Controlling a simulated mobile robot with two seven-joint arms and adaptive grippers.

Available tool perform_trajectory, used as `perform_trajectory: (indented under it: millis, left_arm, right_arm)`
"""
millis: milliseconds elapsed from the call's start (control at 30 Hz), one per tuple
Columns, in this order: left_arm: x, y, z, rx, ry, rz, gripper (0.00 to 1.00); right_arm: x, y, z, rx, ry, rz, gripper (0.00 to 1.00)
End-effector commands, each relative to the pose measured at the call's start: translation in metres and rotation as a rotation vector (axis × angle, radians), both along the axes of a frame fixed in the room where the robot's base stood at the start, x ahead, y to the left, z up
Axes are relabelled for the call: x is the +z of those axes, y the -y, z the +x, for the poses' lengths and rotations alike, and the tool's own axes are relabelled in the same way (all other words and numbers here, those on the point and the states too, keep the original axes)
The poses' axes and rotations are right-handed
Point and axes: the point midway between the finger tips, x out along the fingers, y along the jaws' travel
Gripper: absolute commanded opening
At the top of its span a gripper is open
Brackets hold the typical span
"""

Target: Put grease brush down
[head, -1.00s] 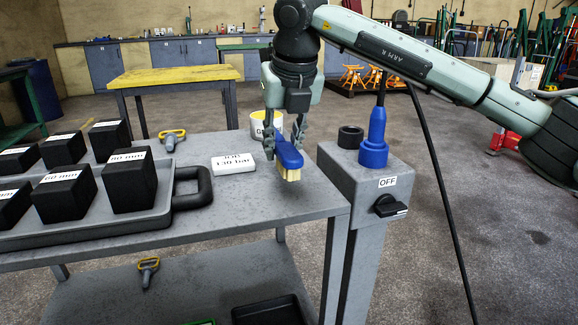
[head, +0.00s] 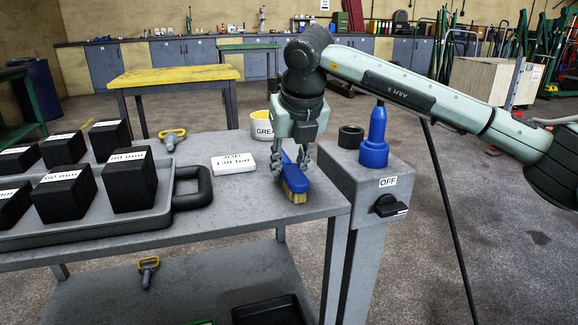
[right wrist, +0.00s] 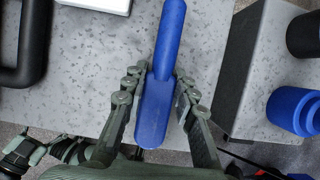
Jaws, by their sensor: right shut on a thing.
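The grease brush (head: 295,182) has a blue back and handle with pale bristles below. It is at the right end of the grey trolley top (head: 255,205), bristles down, at or very near the surface; I cannot tell if it touches. My right gripper (head: 290,168) is above it, shut on the brush. In the right wrist view the brush (right wrist: 160,85) lies between the two fingers (right wrist: 155,98), its handle pointing to the top of the picture. My left gripper is not in view.
A grey pedestal with a blue plug (head: 374,140) and OFF switch (head: 391,206) stands close right. Black blocks (head: 130,181) fill a tray at left.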

Motion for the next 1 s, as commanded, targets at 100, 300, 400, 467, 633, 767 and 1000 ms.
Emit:
perform_trajectory:
  millis: [100, 300, 400, 467, 633, 767, 1000]
  left_arm:
    - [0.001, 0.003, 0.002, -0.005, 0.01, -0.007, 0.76]
    - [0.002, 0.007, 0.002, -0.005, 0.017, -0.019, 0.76]
    - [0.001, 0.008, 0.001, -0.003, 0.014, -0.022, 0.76]
    - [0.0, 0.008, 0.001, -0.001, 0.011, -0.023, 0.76]
    - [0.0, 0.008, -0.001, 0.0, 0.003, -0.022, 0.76]
    - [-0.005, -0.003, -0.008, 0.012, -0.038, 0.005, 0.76]
    - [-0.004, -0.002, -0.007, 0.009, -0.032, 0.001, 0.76]
  right_arm:
    - [0.0, 0.0, 0.0, 0.0, 0.001, 0.0, 0.04]
    - [0.0, 0.0, 0.0, 0.0, 0.0, 0.0, 0.48]
    - [0.0, 0.0, 0.0, 0.0, 0.0, 0.0, 0.48]
    - [0.0, 0.0, 0.0, 0.0, 0.0, 0.0, 0.48]
    - [0.001, 0.0, 0.0, 0.0, 0.0, 0.0, 0.48]
    - [0.007, 0.0, -0.001, 0.0, 0.003, 0.001, 0.48]
    - [0.056, 0.007, -0.021, 0.0, 0.005, 0.001, 0.48]
